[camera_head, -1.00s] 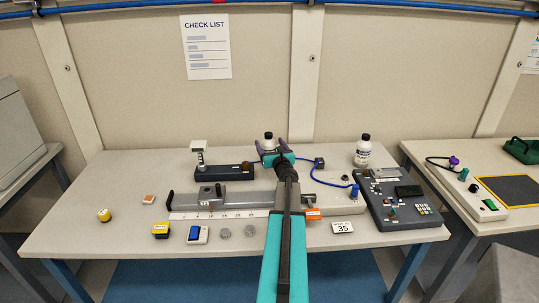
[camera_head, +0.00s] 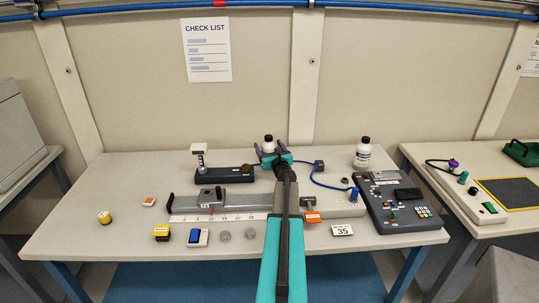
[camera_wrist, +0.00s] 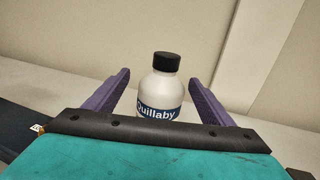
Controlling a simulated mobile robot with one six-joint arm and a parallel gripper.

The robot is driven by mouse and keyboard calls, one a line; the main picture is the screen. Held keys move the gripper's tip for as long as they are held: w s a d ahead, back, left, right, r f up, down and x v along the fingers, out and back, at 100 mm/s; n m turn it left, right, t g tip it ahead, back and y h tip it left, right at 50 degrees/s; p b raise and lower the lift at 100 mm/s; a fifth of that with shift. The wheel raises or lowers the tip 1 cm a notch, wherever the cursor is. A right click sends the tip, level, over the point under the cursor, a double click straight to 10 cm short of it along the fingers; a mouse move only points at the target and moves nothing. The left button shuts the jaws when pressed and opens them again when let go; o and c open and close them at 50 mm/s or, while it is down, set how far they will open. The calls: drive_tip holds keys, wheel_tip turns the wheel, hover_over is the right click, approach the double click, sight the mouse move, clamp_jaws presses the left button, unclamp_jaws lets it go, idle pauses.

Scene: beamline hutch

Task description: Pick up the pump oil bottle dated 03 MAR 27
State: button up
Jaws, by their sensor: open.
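A white bottle with a black cap and a blue label reading "Quillaby" (camera_wrist: 161,88) stands upright between the fingers of my gripper (camera_wrist: 162,98) in the wrist view. The fingers are open, with a gap on both sides of the bottle. In the head view this bottle (camera_head: 268,144) shows just beyond my gripper (camera_head: 270,154), its lower part hidden. A second white bottle with a black cap (camera_head: 363,154) stands at the back right of the table. No date is readable on either bottle.
A dark device with a post (camera_head: 224,174) stands left of my gripper. A blue cable (camera_head: 325,184) curves to its right, near a grey control panel (camera_head: 393,203). A grey rail fixture (camera_head: 235,199) lies under my arm.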

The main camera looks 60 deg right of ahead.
drive_tip(key=shift+w+d, duration=0.1)
idle(0.3)
drive_tip(key=shift+p+x, duration=0.9)
drive_tip(key=shift+x, duration=0.5)
drive_tip(key=shift+p+x, duration=0.35)
drive_tip(key=shift+x, duration=0.7)
drive_tip(key=shift+d+f, duration=0.15)
drive_tip(key=c, duration=1.5)
drive_tip(key=shift+c, duration=0.2)
wheel_tip(320, 180, up, 10)
drive_tip(key=shift+b, duration=0.4)
